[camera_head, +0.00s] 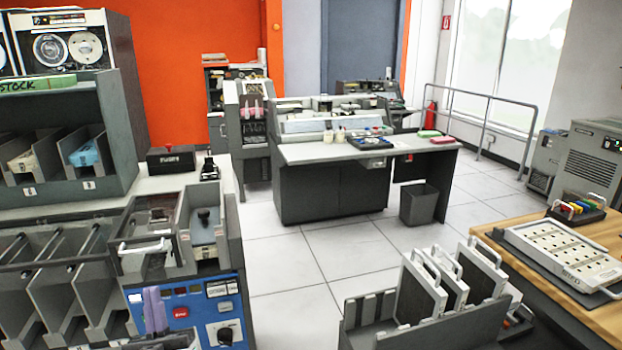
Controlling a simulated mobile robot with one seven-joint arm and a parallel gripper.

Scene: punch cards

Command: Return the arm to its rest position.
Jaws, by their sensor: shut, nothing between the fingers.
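Neither my arm nor my gripper can be made out in the head view, so the arm's pose cannot be told. At the near left is a grey card machine with a blue control panel (212,312). Purple upright pieces (153,310) stand in front of the panel. Above it is a compartment with a clear lid and a light handle (145,247).
A grey rack (425,322) with several white-framed panels stands at the bottom centre. A wooden table (590,285) is at the right. A grey desk (350,152) and a bin (419,204) stand further back. Tiled floor (285,265) is clear between them.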

